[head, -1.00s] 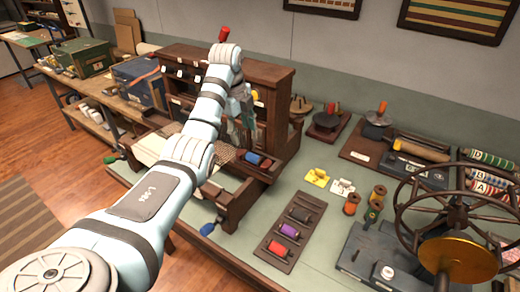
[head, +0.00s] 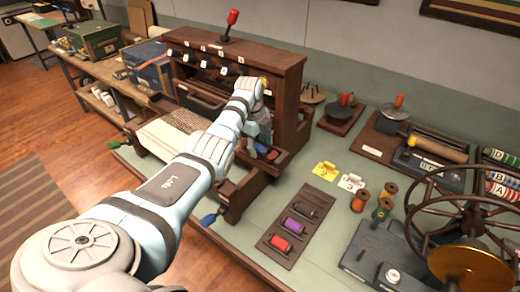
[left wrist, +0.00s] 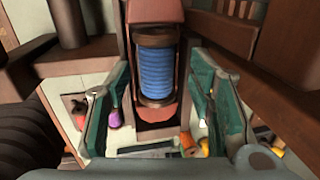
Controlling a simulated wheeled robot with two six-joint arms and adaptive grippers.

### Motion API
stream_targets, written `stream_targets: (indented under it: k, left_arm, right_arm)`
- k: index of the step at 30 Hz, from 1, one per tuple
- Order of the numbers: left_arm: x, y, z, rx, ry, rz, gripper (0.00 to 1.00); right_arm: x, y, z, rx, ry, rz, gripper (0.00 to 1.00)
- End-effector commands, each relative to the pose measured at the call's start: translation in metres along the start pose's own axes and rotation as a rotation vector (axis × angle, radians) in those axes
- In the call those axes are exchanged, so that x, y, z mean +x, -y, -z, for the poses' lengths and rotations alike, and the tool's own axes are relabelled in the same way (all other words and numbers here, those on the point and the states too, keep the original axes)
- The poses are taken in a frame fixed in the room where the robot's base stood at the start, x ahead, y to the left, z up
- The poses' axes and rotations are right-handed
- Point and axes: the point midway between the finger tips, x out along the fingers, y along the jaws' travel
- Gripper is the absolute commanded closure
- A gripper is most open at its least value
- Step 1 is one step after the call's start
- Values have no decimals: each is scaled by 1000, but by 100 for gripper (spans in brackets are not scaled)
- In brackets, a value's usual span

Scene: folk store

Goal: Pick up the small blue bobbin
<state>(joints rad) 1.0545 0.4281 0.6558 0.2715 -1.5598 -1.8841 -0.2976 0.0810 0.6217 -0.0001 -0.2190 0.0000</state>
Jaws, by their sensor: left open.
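The small blue bobbin (left wrist: 156,68) lies in a reddish-brown, boat-shaped wooden holder (left wrist: 158,16) on the loom. In the left wrist view it sits between the two teal fingers of my left gripper (left wrist: 160,85), with gaps on both sides. The fingers are open. In the head view my left gripper (head: 262,143) is low at the loom's right front, close by the bobbin (head: 273,154), which is partly hidden behind it. My right gripper is in neither view.
The loom's wooden uprights (head: 292,105) and beams stand close around the gripper. A dark rack (head: 272,246) with purple, red and dark bobbins lies to the right. Spools (head: 360,200), number cards and a wheeled winder (head: 465,225) stand farther right.

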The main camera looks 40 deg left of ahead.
Motion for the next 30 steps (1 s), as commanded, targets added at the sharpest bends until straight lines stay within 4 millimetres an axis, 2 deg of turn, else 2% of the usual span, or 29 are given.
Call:
stream_targets:
  k: [5, 12, 15, 24, 26, 30]
  left_arm:
    - [2, 0, 0, 1, 1, 0, 52]
    - [1, 0, 0, 1, 1, 0, 88]
    - [1, 0, 0, 1, 1, 0, 100]
    - [-3, 1, 0, 1, 1, 0, 100]
    - [-8, 2, 0, 1, 1, 0, 100]
    - [-32, 8, 0, 0, 2, 4, 100]
  right_arm:
    - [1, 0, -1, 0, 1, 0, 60]
    - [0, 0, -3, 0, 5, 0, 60]
    - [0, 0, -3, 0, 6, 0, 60]
    - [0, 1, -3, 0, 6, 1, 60]
    - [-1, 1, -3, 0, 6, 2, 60]
    - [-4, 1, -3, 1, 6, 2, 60]
